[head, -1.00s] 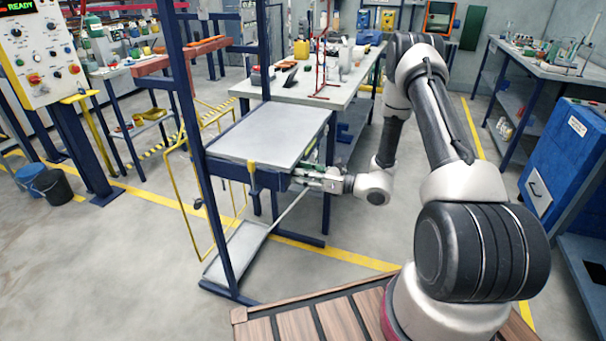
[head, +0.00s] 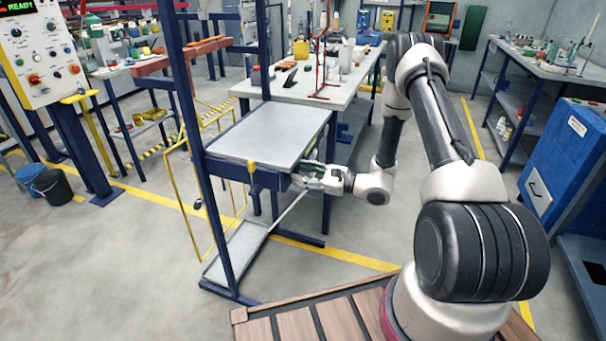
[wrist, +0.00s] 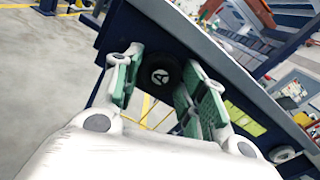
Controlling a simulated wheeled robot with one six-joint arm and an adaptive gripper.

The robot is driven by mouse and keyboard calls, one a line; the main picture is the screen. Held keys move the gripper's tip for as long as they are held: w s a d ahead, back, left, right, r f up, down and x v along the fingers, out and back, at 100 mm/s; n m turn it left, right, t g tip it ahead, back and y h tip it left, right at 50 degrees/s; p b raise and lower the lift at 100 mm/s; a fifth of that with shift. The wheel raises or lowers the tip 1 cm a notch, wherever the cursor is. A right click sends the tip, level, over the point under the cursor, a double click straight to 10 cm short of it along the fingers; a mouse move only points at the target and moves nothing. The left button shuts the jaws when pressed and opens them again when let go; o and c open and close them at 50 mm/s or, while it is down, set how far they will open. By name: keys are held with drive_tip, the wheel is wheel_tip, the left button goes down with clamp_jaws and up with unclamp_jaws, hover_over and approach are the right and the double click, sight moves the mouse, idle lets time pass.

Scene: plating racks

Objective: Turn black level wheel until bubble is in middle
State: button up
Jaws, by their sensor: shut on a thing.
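The black level wheel (wrist: 164,72), a dark round knob with a pale hub, shows between my fingers in the wrist view, under the edge of a dark blue frame. My gripper (wrist: 158,88) has green finger pads on either side of the wheel and is shut on it. In the head view my gripper (head: 312,178) is at the right end of the blue rack, just below its grey top plate (head: 268,136); the wheel is too small to make out there. A yellow-green strip (wrist: 243,118) lies on the frame right of my fingers. I cannot make out a bubble.
The rack's blue posts (head: 186,110) stand left of my gripper, with a low grey tray (head: 238,250) beneath. A white worktable (head: 345,92) with bottles and a red stand is close behind. Open floor (head: 130,260) lies left.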

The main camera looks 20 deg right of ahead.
idle(0.3)
drive_tip(key=o, duration=0.7)
drive_tip(key=shift+o, duration=0.2)
drive_tip(key=shift+s+d, duration=0.1)
drive_tip(key=v, duration=1.1)
drive_tip(key=shift+s+d, duration=0.25)
drive_tip(key=shift+d, duration=0.05)
